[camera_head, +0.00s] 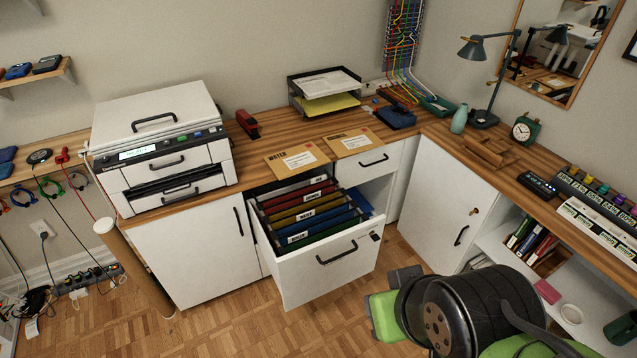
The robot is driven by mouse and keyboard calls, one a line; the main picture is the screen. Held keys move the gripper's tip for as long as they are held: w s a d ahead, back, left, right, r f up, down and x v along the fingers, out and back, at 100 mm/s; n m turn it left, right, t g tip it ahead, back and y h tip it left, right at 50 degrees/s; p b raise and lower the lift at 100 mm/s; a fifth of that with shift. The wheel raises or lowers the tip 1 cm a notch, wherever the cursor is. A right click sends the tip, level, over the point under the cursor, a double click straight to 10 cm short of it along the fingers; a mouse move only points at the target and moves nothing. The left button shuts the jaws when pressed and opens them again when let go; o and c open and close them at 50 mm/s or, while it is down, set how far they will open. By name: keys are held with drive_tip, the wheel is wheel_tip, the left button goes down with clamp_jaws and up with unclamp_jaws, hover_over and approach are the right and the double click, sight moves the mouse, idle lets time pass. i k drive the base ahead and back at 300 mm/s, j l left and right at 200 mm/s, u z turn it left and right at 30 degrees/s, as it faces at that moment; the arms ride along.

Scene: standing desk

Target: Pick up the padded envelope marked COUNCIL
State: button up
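Two tan padded envelopes lie flat side by side on the wooden desk top, behind the open drawer. The left envelope (297,160) has a bold word that looks like WATER and a white label. The right envelope (354,142) also has a bold word and a white label; its word is too small to read surely. Neither envelope is covered or held. My arm, black and green, shows at the lower right, well in front of the desk. My gripper's fingers cannot be made out in this view.
A white drawer (330,262) stands pulled out below the envelopes, holding several coloured hanging folders. A printer (165,150) and red stapler (247,124) are to the left. A paper tray (325,92) stands behind; a blue device (394,116) lies right. The parquet floor (235,320) in front is clear.

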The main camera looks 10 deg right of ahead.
sight(344, 145)
drive_tip(key=i+l+u, duration=0.45)
drive_tip(key=l+u, duration=0.15)
drive_tip(key=i+l+u, duration=0.15)
drive_tip(key=l+u, duration=0.15)
drive_tip(key=i+l+u, duration=0.15)
drive_tip(key=l+u, duration=0.15)
drive_tip(key=l, duration=0.15)
drive_tip(key=l+u, duration=0.35)
drive_tip(key=i+l, duration=0.05)
drive_tip(key=l, duration=0.05)
